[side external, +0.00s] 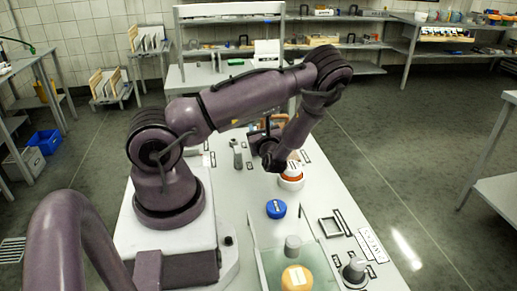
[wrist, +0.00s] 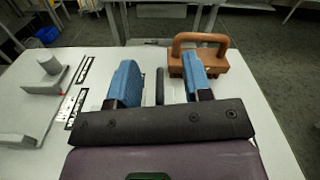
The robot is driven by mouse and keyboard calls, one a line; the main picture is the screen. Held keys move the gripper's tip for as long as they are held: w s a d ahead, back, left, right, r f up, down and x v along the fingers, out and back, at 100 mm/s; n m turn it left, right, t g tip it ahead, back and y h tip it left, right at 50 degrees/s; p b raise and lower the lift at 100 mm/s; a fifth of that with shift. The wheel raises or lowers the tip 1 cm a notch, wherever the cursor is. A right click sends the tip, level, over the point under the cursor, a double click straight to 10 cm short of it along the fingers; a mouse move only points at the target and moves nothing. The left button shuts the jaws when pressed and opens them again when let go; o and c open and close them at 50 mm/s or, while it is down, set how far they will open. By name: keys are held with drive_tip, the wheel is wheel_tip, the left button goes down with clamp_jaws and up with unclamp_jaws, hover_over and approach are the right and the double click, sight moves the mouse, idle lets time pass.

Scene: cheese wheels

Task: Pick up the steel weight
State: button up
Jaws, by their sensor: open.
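In the side external view, a grey knobbed piece (side external: 355,270) stands at the near right of the table; it looks like the steel weight, though I cannot be sure. Another grey piece with a short cylinder (side external: 237,155) stands near the far end, left of my gripper (side external: 264,130). The wrist view shows a grey block with an upright cylinder (wrist: 48,72) at the left. My gripper (wrist: 160,82) is open, its blue fingers apart. A dark upright strip (wrist: 159,86) shows between them, not visibly gripped. In the side external view, my wrist partly hides the fingers.
A brown block with a handle (wrist: 197,57) lies just beyond the right finger. An orange-and-white round stack (side external: 290,178), a blue round piece (side external: 276,208) and a yellow wheel (side external: 297,279) stand nearer the camera. A square frame (side external: 334,226) lies to the right.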

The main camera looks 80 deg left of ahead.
wheel_tip(320, 180, down, 5)
drive_tip(key=shift+s+f, duration=0.1)
drive_tip(key=shift+f, duration=0.05)
drive_tip(key=shift+a+f, duration=0.1)
drive_tip(key=shift+a, duration=1.4)
clamp_jaws()
